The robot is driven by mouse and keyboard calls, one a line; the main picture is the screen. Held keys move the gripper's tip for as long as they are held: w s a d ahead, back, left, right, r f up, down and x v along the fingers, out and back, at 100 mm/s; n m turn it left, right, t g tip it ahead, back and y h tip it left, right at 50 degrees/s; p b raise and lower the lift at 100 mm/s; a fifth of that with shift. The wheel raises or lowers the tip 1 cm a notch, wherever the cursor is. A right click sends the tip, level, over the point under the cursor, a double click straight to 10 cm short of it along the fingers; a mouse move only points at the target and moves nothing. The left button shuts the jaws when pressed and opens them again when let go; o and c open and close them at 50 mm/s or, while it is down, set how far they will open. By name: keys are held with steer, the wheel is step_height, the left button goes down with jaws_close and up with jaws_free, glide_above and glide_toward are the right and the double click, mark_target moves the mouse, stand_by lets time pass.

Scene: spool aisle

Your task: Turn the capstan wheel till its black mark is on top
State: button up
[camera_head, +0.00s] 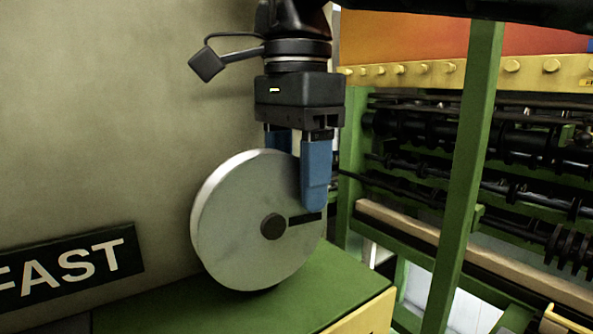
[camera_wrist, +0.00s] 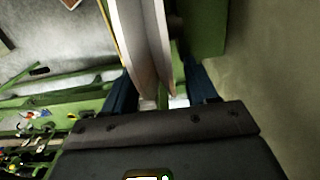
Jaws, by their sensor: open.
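The capstan wheel (camera_head: 235,205) is a pale grey disc with a dark hub, standing upright beside the beige wall. Its black mark (camera_head: 305,218) runs from near the hub toward the right rim, pointing right and slightly up. My gripper (camera_head: 298,182) points down over the wheel's upper right rim. One blue finger is in front of the face, close to the mark's outer end; the other is behind the wheel, its tip hidden. In the wrist view, the wheel's edge (camera_wrist: 130,45) lies between the two open fingers (camera_wrist: 162,88), with visible gaps on both sides.
A green ledge (camera_head: 240,305) lies below the wheel. A black sign reading "FAST" (camera_head: 75,268) is on the wall at lower left. A green post (camera_head: 465,170) and a machine with rows of dark rollers (camera_head: 430,130) stand to the right.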

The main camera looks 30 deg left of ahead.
jaws_close()
stand_by(0.6)
